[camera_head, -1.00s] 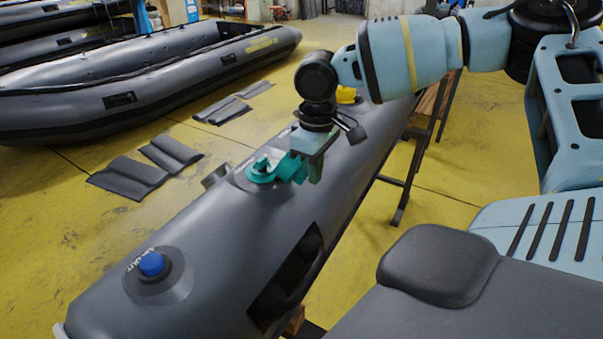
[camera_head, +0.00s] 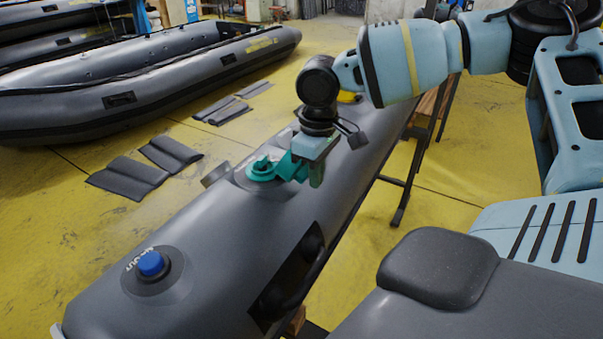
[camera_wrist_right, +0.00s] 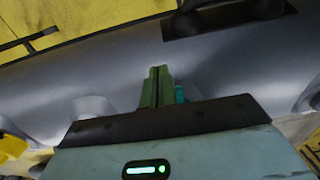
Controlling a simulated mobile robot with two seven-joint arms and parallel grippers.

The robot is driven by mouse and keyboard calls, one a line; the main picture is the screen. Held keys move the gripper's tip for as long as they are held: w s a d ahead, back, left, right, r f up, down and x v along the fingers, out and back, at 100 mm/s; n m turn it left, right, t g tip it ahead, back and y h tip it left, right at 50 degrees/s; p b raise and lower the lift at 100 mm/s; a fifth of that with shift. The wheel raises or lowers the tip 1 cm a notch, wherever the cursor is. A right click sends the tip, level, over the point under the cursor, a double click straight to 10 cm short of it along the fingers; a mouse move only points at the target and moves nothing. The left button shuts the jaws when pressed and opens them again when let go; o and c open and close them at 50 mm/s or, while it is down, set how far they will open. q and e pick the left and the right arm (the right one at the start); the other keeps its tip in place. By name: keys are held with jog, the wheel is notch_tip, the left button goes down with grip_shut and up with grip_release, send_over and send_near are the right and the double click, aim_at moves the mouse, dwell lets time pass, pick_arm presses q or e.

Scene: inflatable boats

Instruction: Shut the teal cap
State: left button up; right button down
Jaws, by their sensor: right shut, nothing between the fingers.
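The teal cap (camera_head: 289,166) is joined to a teal round valve fitting (camera_head: 261,170) on a grey patch on top of the grey boat tube. The cap part stands raised to the right of the fitting, not lying over it. My right gripper (camera_head: 316,173) is shut and empty, pointing down close against the cap's right side. I cannot tell whether they touch. The gripper hides part of the cap. In the right wrist view the closed green fingers (camera_wrist_right: 158,88) show with a teal sliver of the cap (camera_wrist_right: 180,94) behind them. My left gripper is not in view.
A blue valve knob (camera_head: 151,263) sits nearer on the same grey tube (camera_head: 225,245). A black handle (camera_head: 290,275) is on its right side. A yellow valve part (camera_head: 348,97) shows behind my wrist. Another grey boat (camera_head: 150,75) and dark folded pads (camera_head: 130,177) lie on the yellow floor.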

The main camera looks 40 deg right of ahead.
jog(key=shift+f+b, duration=0.4)
jog(key=shift+f, duration=0.65)
jog(key=shift+r, duration=0.1)
